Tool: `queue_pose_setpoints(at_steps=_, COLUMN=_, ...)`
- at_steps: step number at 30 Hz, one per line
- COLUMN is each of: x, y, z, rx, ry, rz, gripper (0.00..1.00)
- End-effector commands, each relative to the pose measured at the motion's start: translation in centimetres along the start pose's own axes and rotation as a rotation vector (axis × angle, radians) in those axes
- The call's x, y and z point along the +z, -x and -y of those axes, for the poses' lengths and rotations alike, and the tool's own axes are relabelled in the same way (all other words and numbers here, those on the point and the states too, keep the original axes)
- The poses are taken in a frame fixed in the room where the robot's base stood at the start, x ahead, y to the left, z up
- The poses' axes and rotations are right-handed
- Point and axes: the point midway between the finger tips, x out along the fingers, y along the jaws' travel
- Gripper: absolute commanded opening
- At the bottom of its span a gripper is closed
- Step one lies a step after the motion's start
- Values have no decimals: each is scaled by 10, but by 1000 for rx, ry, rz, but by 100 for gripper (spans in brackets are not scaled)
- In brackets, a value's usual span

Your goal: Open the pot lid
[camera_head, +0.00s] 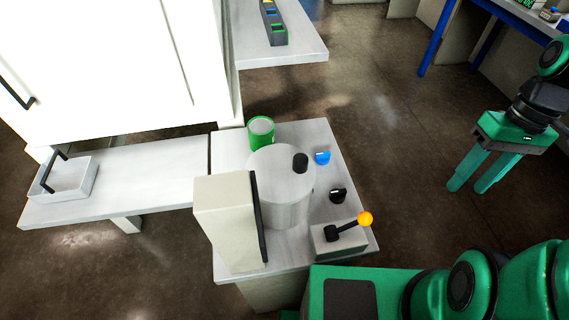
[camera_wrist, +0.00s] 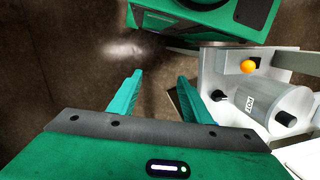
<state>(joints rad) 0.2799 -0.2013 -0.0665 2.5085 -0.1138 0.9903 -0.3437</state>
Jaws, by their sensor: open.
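The pot (camera_head: 288,205) is a grey metal cylinder standing on a small light table. Its lid (camera_head: 275,170) lies flat on top, with a black knob (camera_head: 300,163) near the right edge. In the wrist view the pot (camera_wrist: 278,108) is at the right, with its black knob (camera_wrist: 285,118) at the near end. My gripper (camera_head: 468,188) is open and empty, over the floor to the right of the table and well apart from the pot. Its two green fingers (camera_wrist: 155,95) also show in the wrist view, spread with nothing between them.
A beige box with a black edge (camera_head: 225,222) stands against the pot's left front. A lever with an orange ball (camera_head: 365,218), a blue dial (camera_head: 322,158), a black dial (camera_head: 338,195) and a green container (camera_head: 261,132) surround it. Open floor lies between gripper and table.

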Motion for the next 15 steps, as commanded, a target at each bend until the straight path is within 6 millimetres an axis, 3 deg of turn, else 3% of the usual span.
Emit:
queue_pose_setpoints(at_steps=6, x=-36, y=-36, z=37, rx=-143, ry=358, rz=63, gripper=44)
queue_pose_setpoints(at_steps=15, x=-69, y=-79, z=100, rx=-422, ry=823, rz=45, gripper=44)
